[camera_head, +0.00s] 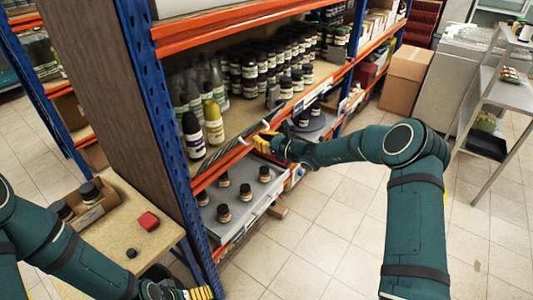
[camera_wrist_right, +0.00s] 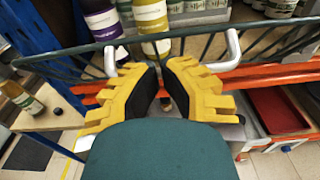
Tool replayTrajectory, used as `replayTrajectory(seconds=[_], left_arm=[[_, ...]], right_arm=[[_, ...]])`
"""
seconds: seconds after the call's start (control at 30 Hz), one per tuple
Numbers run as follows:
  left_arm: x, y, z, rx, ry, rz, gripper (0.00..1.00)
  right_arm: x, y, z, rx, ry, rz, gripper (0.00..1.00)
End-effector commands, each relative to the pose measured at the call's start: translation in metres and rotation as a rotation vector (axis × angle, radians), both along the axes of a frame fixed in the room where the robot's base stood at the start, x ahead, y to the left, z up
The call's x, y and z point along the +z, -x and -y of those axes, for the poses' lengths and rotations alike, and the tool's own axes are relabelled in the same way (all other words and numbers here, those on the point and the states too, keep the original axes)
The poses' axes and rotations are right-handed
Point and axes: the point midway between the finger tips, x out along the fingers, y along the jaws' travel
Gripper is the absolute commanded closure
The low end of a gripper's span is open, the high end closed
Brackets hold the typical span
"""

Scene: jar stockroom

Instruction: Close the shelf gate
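The shelf gate is a dark bar with thin wires (camera_wrist_right: 80,55) and a white handle (camera_wrist_right: 234,47), running across the front of the bottle shelf in the right wrist view. In the head view its handle (camera_head: 243,139) shows beside my right gripper (camera_head: 264,143). My right gripper's yellow fingers (camera_wrist_right: 161,68) are apart with a gap between them, just below the bar and between the handle's ends. They look empty. Whether they touch the bar is unclear. My left gripper (camera_head: 200,293) is at the bottom edge, partly cut off, far from the gate.
Bottles (camera_head: 213,124) and several dark jars stand on the shelf behind the gate. A grey tray (camera_head: 240,205) with jars sits below. A cardboard box (camera_head: 406,78) and a metal rack (camera_head: 488,88) stand right. Floor in front is clear.

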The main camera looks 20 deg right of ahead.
Motion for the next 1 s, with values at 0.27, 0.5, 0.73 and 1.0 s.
replayTrajectory(seconds=[0.27, 0.5, 0.73, 1.0], left_arm=[[-0.009, 0.0, 0.001, 0.0, -0.001, 0.0, 0.0], [-0.014, -0.001, 0.001, 0.001, -0.002, 0.001, 0.0], [-0.016, -0.001, 0.001, 0.001, -0.003, 0.0, 0.0], [-0.017, -0.001, 0.001, 0.0, -0.003, -0.001, 0.0]], right_arm=[[0.023, -0.029, -0.015, 0.003, -0.002, 0.004, 1.0], [0.034, -0.042, -0.024, 0.002, -0.002, 0.001, 1.0], [0.04, -0.049, -0.03, 0.002, -0.003, 0.002, 1.0], [0.041, -0.051, -0.031, 0.002, -0.001, 0.001, 1.0]])
